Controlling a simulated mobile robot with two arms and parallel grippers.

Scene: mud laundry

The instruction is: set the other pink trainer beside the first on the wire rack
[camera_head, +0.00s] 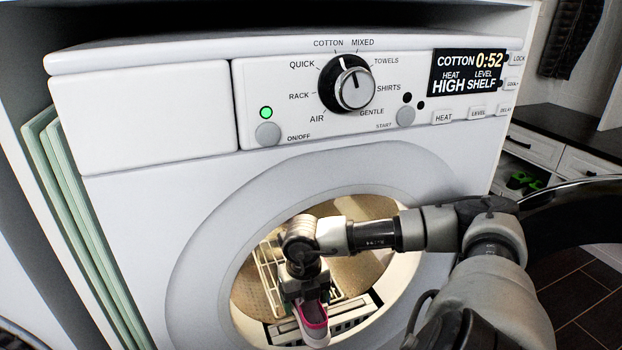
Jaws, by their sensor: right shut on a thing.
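My right gripper (305,289) is at the dryer's round opening, pointing down, and is shut on a pink and white trainer (313,322). The trainer hangs below the gripper at the lower part of the opening. The wire rack (268,274) shows inside the lit drum, to the left of and behind my gripper. My right wrist and gripper hide part of the rack. I cannot make out another pink trainer on it. My left gripper is not in view.
The white dryer (150,190) fills most of the view. The open door (572,225) stands out at the right. Pale green boards (75,200) stand along the dryer's left side. Green shoes (522,181) sit in a cabinet at right.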

